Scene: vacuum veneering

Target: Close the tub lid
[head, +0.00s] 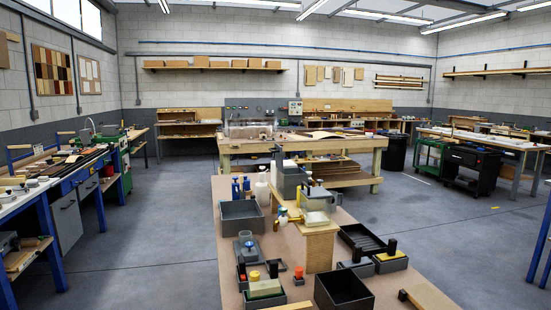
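Neither of my grippers is in view. A pale, translucent tub-like box (315,218) sits on a small wooden stand (320,252) on the near bench. Its top edge shows a grey part, but it is too small to tell whether this is a lid or how it stands. A grey open-topped bin (241,222) is on the left of the bench. A dark open-topped bin (343,298) is at the front. I cannot tell for sure which container is the tub.
The near bench (228,285) also holds white bottles (262,192), a grey block-shaped unit (290,180), a black ribbed tray (362,238) and a small jar (246,239). A wooden workbench (300,142) stands behind.

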